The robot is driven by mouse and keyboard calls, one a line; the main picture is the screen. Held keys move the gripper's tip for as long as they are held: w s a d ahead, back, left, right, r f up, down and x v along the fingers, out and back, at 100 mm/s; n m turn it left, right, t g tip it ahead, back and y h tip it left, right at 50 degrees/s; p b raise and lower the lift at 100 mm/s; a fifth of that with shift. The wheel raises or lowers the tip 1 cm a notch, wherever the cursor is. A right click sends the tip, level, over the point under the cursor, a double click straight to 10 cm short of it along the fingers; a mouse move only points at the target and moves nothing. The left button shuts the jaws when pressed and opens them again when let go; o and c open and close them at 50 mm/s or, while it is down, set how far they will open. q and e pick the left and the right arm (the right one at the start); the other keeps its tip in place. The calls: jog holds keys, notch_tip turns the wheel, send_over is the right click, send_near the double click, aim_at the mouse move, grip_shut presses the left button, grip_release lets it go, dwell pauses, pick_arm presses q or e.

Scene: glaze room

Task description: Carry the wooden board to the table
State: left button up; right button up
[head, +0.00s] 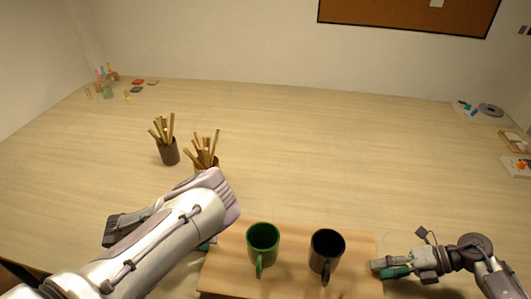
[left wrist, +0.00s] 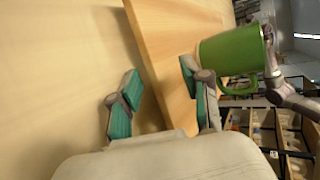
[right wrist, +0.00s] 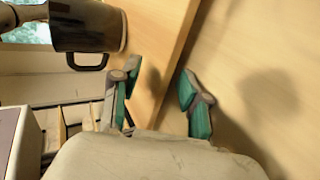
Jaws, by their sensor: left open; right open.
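The wooden board (head: 293,272) lies at the front of the pale wooden table (head: 300,150). A green mug (head: 263,245) and a black mug (head: 327,252) stand upright on it. My left gripper (head: 207,245), mostly hidden behind my arm in the head view, is open at the board's left edge. In the left wrist view its fingers (left wrist: 160,98) are on either side of the board's edge (left wrist: 168,50). My right gripper (head: 385,269) is open at the right edge. In the right wrist view its fingers (right wrist: 158,95) are also on either side of the edge (right wrist: 160,35).
Two pots of wooden sticks (head: 168,153) (head: 207,165) stand left of centre beyond my left arm. Small items (head: 108,88) sit at the far left corner, and trays (head: 475,110) line the right edge. The table's middle and back are clear.

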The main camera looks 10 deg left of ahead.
pick_arm(q)
jog(key=v, duration=1)
jog(key=shift+s+a+r, duration=0.2)
jog(key=shift+s+a, duration=0.05)
jog(key=shift+a, duration=0.1)
pick_arm(e)
jog(key=v, duration=1.2)
jog(key=shift+a, duration=0.1)
